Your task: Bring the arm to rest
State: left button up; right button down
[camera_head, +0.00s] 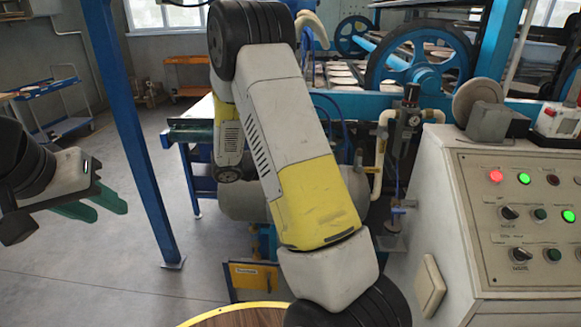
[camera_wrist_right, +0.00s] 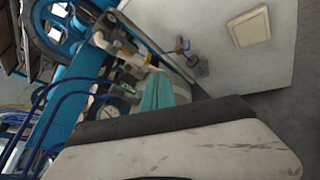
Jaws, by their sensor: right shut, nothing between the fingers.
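My right arm (camera_head: 285,130), white and yellow, crosses the middle of the head view from top to bottom. The right gripper is not visible in the head view. In the right wrist view the green fingers of my right gripper (camera_wrist_right: 157,92) are together with nothing between them, in front of the blue machine and pipes. My left gripper (camera_head: 110,211) is at the left edge of the head view, its two green fingers apart and empty over the grey floor.
A control panel (camera_head: 530,220) with lit buttons stands at the right. A blue post (camera_head: 130,130) rises on the left, near my left gripper. The blue machine with a wheel (camera_head: 420,60) is behind the arm. A blue cart (camera_head: 45,88) stands far left. Floor at left is clear.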

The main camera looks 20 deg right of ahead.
jog(key=s+a+r+m+g+y, duration=0.1)
jog(key=s+a+r+m+y, duration=0.1)
jog(key=s+r+m+y, duration=0.3)
jog(key=s+a+r+m+y, duration=0.1)
jog(key=s+a+m+y, duration=0.15)
jog(key=s, duration=0.55)
jog(key=s+a+r+m+t+y, duration=0.4)
jog(key=s+a+r+t+y, duration=0.2)
jog(key=a, duration=0.6)
notch_tip(320, 180, up, 4)
jog(key=s+y, duration=0.2)
jog(key=shift+f+y, duration=0.25)
jog(key=shift+y, duration=0.1)
jog(key=shift+d, duration=0.1)
